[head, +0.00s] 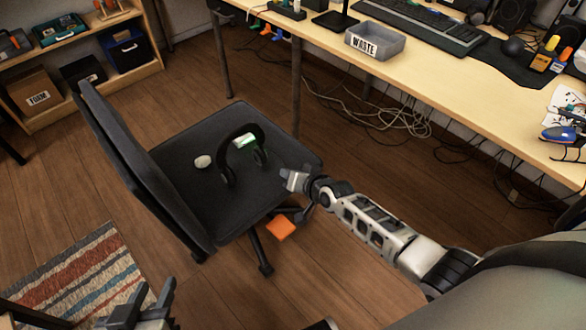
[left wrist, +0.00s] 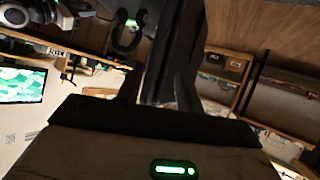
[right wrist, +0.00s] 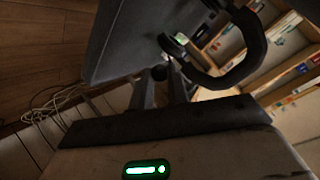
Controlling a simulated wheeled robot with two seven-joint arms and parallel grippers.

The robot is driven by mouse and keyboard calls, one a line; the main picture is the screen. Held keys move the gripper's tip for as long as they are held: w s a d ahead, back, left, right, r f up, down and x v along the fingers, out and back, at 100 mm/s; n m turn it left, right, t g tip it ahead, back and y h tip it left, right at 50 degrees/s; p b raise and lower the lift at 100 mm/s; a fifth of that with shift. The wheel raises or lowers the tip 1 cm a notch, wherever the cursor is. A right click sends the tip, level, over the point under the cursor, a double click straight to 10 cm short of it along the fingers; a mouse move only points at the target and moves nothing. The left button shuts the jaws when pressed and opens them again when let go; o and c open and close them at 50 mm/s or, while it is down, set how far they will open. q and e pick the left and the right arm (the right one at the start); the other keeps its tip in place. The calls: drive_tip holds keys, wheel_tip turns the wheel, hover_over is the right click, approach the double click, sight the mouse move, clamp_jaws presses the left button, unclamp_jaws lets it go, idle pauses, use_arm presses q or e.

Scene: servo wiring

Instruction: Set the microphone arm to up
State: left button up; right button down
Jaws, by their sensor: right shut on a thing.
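A black headset (head: 250,139) stands on the dark chair seat, with its headband arched up and a small green-lit patch on it. It also shows at the upper right of the right wrist view (right wrist: 252,52). My right gripper (head: 287,178) is at the seat's right edge, beside the headset's right ear cup. In the right wrist view, its fingers (right wrist: 160,88) close on a small dark piece by the ear cup, apparently the microphone arm, mostly hidden. My left gripper (head: 153,292) is open and empty at the bottom left, away from the chair.
The chair's backrest (head: 140,175) rises left of the headset. A small pale object (head: 203,161) lies on the seat. An orange piece (head: 281,229) is below the seat's front edge. The desk (head: 400,75) with a grey tray (head: 375,41) is behind, with loose cables (head: 400,122) below.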

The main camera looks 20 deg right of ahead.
use_arm(q)
drive_tip(key=shift+r+p, duration=0.5)
drive_tip(key=shift+p, duration=0.2)
use_arm(e)
drive_tip(key=shift+w+a+r+g, duration=0.1)
drive_tip(key=shift+w+r+g, duration=0.15)
drive_tip(key=shift+r, duration=0.3)
drive_tip(key=c, duration=1.3)
unclamp_jaws()
drive_tip(key=shift+s, duration=0.1)
drive_tip(key=shift+s+r+p, duration=0.25)
drive_tip(key=shift+p, duration=0.15)
use_arm(q)
drive_tip(key=r+p, duration=0.1)
drive_tip(key=p, duration=0.1)
drive_tip(key=r+p, duration=0.1)
drive_tip(key=p, duration=0.2)
drive_tip(key=shift+s+a+g+y, duration=0.15)
drive_tip(key=shift+a+g+y, duration=0.25)
use_arm(e)
drive_tip(key=v, duration=1.5)
drive_tip(key=shift+r, duration=0.15)
